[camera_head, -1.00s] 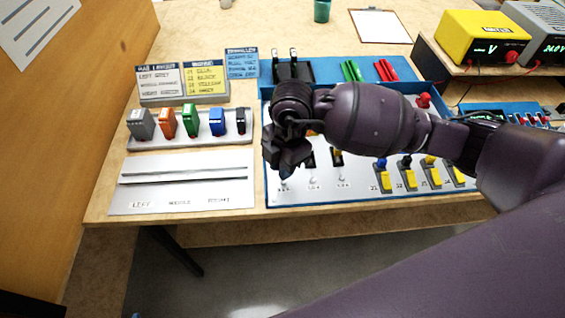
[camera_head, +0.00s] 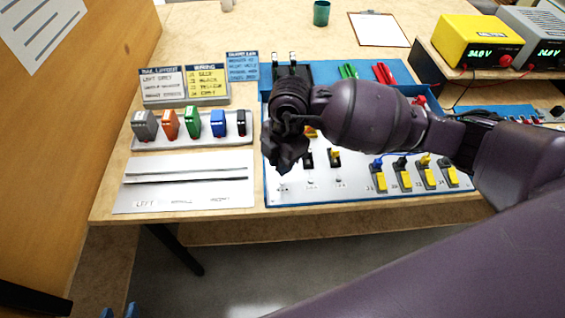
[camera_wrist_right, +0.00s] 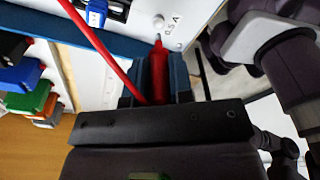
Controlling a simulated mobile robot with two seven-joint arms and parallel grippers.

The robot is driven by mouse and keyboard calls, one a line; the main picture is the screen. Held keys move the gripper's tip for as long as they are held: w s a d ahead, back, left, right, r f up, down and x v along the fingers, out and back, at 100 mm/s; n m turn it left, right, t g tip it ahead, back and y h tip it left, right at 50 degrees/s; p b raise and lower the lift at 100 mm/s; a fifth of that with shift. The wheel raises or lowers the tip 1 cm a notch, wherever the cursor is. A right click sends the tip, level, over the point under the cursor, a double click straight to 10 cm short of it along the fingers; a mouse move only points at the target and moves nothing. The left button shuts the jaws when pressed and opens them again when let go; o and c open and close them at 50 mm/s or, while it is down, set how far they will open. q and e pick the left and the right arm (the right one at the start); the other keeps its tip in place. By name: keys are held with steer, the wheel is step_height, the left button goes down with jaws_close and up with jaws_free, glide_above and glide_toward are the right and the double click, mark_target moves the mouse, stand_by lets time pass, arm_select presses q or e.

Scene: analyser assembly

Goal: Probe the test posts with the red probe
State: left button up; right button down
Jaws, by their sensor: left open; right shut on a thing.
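My right gripper (camera_wrist_right: 157,85) is shut on the red probe (camera_wrist_right: 159,70), whose red lead trails to the upper left. The probe tip is at or very near a small test post (camera_wrist_right: 158,23) beside the "0.5 A" label; contact itself is hard to see. In the head view my right gripper (camera_head: 283,160) is over the front left of the board (camera_head: 360,195), and the probe is hidden there. More test posts (camera_head: 311,184) stand along the board's front edge.
Left of the board are a rack of coloured modules (camera_head: 190,142), a grey rail plate (camera_head: 190,195) and instruction cards (camera_head: 162,87). Yellow-and-black parts (camera_head: 403,178) stand at the board's front right. A grey power supply (camera_head: 540,45) stands beside the meter.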

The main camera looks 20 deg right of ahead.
steer(key=shift+r+p, duration=1.55)
steer(key=shift+r, duration=0.5)
arm_select(q)
steer(key=shift+t, duration=0.4)
steer(key=r, duration=0.1)
steer(key=w+r, duration=0.1)
steer(key=r, duration=0.3)
steer(key=shift+w+r, duration=0.2)
steer(key=shift+w, duration=0.05)
